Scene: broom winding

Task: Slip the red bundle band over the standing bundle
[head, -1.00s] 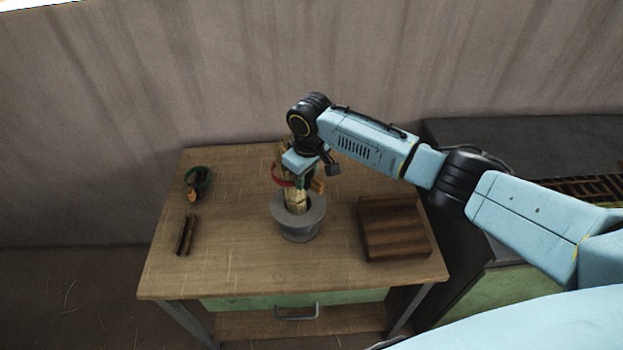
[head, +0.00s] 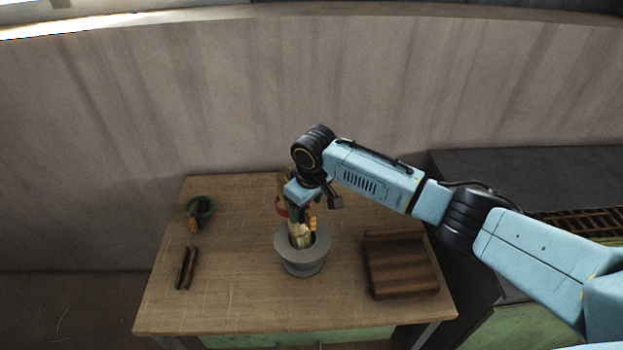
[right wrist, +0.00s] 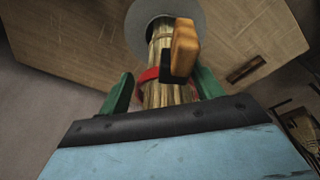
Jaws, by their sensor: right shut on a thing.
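The standing bundle (head: 299,236) is pale straw, upright in a grey pot (head: 303,262) on the table. It also shows in the right wrist view (right wrist: 162,98), running between my green fingers. The red bundle band (head: 281,207) is at the bundle's upper part, beside my right gripper (head: 304,210). In the right wrist view the band (right wrist: 149,74) shows at the bundle's side and seems to go around it; part is hidden. My right gripper is shut on the band's orange-brown handle piece (right wrist: 185,48), though the contact is hard to see. My left gripper is not in view.
A green coil (head: 201,208) lies at the table's back left, with two dark sticks (head: 187,268) in front of it. A dark bench (head: 520,170) stands at the right.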

